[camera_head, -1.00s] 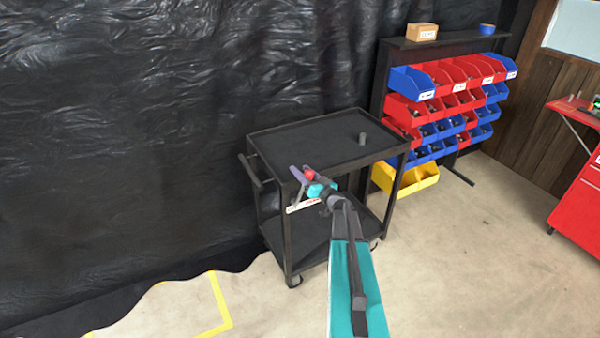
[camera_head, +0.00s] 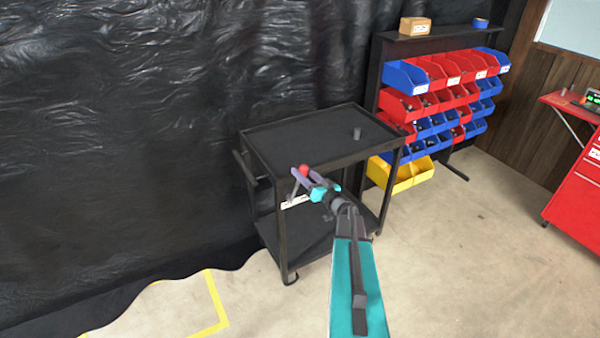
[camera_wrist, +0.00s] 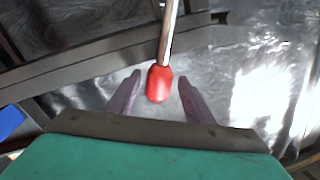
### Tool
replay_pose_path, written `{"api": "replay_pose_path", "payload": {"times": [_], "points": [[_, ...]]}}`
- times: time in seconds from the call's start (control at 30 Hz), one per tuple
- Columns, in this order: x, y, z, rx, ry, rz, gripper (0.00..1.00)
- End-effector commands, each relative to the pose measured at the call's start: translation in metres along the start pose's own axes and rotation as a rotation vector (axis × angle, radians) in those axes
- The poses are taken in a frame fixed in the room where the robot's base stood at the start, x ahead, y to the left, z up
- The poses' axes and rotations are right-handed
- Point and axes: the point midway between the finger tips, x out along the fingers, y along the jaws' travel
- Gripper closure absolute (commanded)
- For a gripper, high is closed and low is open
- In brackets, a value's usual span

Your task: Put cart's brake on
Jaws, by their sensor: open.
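The black two-shelf cart (camera_head: 313,141) stands against the black plastic sheeting. Its brake lever is a thin metal rod with a red knob (camera_head: 305,170) at the cart's near side, by a small white label (camera_head: 295,202). In the wrist view the red knob (camera_wrist: 159,84) hangs on its silver rod (camera_wrist: 169,30) between the two purple fingers. My gripper (camera_head: 299,175) is at the lever; it also shows in the wrist view (camera_wrist: 159,86). The fingers are open, with a visible gap on each side of the knob.
A small dark cylinder (camera_head: 357,133) stands on the cart's top shelf. A rack of red, blue and yellow bins (camera_head: 440,108) is behind to the right. A red cabinet (camera_head: 578,190) is at the far right. Yellow floor tape (camera_head: 213,300) lies front left; the floor between is clear.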

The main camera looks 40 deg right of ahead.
Motion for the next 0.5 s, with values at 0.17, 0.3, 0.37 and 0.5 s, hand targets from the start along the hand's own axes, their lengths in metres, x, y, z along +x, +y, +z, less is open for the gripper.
{"api": "replay_pose_path", "payload": {"times": [0.17,0.3,0.37,0.5], "points": [[-0.023,-0.001,0.002,-0.001,0.0,0.001,0.52],[-0.04,0.0,0.002,-0.001,0.0,0.002,0.52],[-0.048,0.0,0.002,-0.001,0.0,0.002,0.52],[-0.064,-0.001,0.002,0.0,0.0,0.001,0.52]]}}
